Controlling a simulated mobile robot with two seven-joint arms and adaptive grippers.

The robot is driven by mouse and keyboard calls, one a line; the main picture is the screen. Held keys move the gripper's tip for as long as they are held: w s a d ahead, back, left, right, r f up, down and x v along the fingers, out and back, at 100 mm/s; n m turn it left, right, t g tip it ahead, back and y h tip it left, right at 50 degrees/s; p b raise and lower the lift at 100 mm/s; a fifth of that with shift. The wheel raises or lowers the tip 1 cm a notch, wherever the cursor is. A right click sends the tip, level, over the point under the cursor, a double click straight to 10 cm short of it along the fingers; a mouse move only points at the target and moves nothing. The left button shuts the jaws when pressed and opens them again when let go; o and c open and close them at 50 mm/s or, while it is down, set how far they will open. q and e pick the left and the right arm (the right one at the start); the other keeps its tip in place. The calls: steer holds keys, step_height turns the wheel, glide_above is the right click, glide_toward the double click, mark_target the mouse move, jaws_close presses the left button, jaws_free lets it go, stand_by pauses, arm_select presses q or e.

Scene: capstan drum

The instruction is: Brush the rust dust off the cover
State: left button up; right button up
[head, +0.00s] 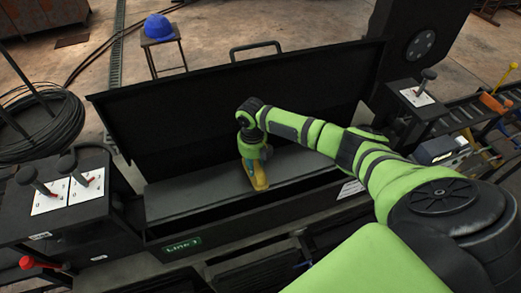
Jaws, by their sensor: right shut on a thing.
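My right arm reaches in from the right, and its gripper (255,163) points down, shut on a yellow brush-like tool (258,181). Some blue shows beside the grip. The tool's lower end is at or just above a flat grey panel (190,194), which looks like the cover; I cannot tell if they touch. The panel lies in a long black box with a green label (181,244). I cannot make out rust dust on it at this size. The gripper's fingers are partly hidden by the wrist. My left gripper is not in view.
A black lid (190,110) with a handle stands raised behind the panel. Lever boxes stand at left (80,190) and right (417,97). A cable coil (42,122) lies at left. A blue hard hat (158,26) sits on a stool. Tools lie on the right rack.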

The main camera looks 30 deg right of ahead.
steer(key=shift+w+a, duration=0.25)
steer(key=shift+a, duration=0.8)
steer(key=shift+w+a, duration=0.25)
steer(key=shift+a, duration=0.75)
steer(key=shift+w+d+f+b, duration=0.15)
steer(key=shift+w+b, duration=0.35)
steer(key=shift+b, duration=0.35)
steer(key=shift+w+d+b, duration=0.15)
steer(key=shift+w+b, duration=0.4)
steer(key=shift+s+d+r+p, duration=0.1)
steer(key=shift+d+r+p, duration=0.15)
steer(key=shift+d, duration=0.2)
steer(key=shift+s+d+p, duration=0.15)
steer(key=shift+d, duration=0.55)
steer(key=shift+s+d+p, duration=0.15)
steer(key=shift+d, duration=0.5)
steer(key=shift+s+d+f, duration=0.1)
steer(key=shift+s+d, duration=0.1)
steer(key=shift+d, duration=0.45)
steer(key=shift+s+d+f, duration=0.1)
steer(key=shift+s+d, duration=0.15)
steer(key=shift+d, duration=0.4)
steer(key=shift+s+d, duration=0.2)
steer(key=shift+d, duration=0.45)
